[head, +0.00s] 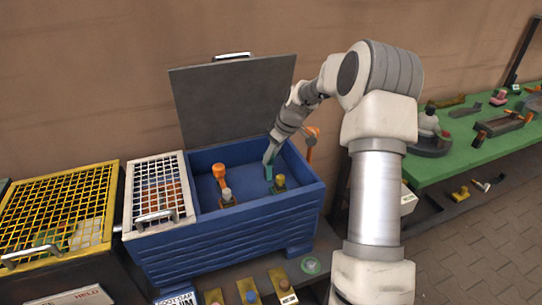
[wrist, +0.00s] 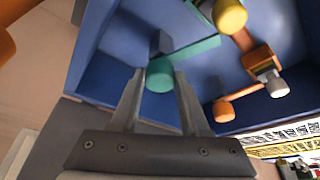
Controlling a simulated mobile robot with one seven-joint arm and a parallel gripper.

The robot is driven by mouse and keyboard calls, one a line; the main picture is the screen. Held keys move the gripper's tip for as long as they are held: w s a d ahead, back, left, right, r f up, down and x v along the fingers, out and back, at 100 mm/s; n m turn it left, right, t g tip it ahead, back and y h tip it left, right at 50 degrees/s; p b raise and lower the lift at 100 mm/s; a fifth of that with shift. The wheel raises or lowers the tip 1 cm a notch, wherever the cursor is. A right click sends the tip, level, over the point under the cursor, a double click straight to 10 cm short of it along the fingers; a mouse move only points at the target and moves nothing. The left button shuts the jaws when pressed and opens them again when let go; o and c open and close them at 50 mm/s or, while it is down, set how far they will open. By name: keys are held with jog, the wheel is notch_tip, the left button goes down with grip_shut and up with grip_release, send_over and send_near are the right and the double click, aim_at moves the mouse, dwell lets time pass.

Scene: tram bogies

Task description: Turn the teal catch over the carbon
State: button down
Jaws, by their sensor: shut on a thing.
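The teal catch (head: 269,172) stands inside the open blue box, right of its middle. In the wrist view the catch (wrist: 197,48) is a flat teal bar with a round end. My gripper (head: 268,158) reaches down into the box. In the wrist view my gripper (wrist: 160,82) is shut on that round end. A piece with a yellow knob (head: 279,181) is by the catch's far end; its yellow knob (wrist: 229,15) is at the top of the wrist view. I cannot tell for sure which piece is the carbon.
An orange catch (head: 220,175) and a grey-knobbed piece (head: 227,196) are at the box's left. The grey lid (head: 232,100) stands open behind. An orange part (head: 311,134) is at the right wall. A white grille (head: 158,186) and yellow grille (head: 62,212) lie left.

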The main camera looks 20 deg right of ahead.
jog(key=shift+w+d+n+g+y+p, duration=0.1)
jog(key=shift+n+g+y+p, duration=0.2)
jog(key=shift+n, duration=0.65)
jog(key=shift+d+n+g+y+p, duration=0.1)
jog(key=shift+n+g+y+p, duration=0.15)
jog(key=shift+n, duration=0.7)
jog(key=shift+c, duration=2)
grip_release()
jog(key=p+v, duration=0.1)
jog(key=v, duration=1.6)
jog(key=shift+r+p, duration=0.2)
jog(key=shift+p, duration=0.2)
